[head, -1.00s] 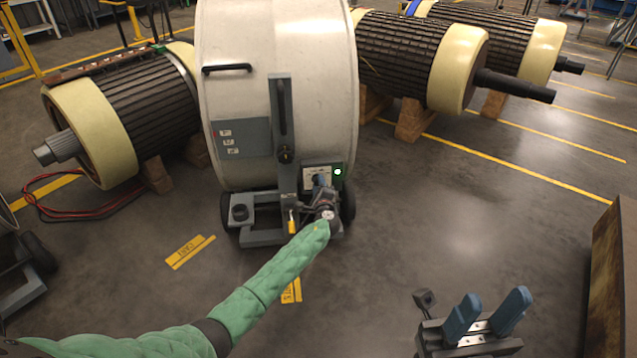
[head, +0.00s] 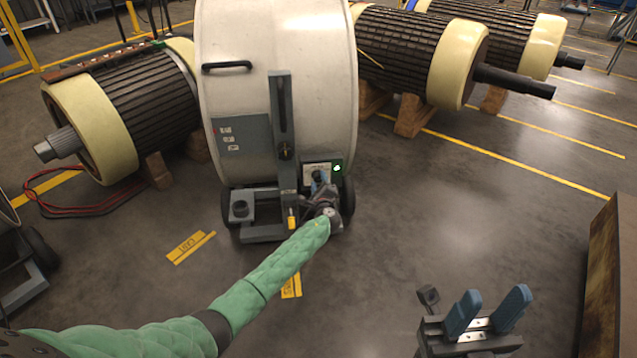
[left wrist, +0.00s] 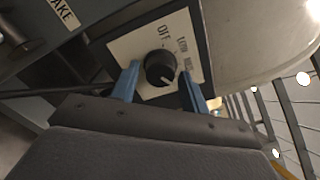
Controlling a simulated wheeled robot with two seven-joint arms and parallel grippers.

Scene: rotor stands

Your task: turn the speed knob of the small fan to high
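The fan (head: 275,90) is a white drum on a grey wheeled frame in the head view. Its control plate (head: 309,170) is low on the front, beside a lit green lamp (head: 337,168). In the left wrist view, the black round speed knob (left wrist: 160,67) sits on a pale plate (left wrist: 127,46) marked OFF, LOW and a partly hidden third word. The knob's white mark points down and slightly right. My left gripper (left wrist: 159,86) is open, its blue fingers on either side of the knob with visible gaps. My right gripper (head: 490,312) is open and empty, away from the fan.
Ribbed rotors (head: 125,105) on wooden blocks stand left and right of the fan. Red cables (head: 70,207) lie on the floor at left. A rusty brown block (head: 612,280) is at the right edge. The floor (head: 450,200) right of the fan is clear.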

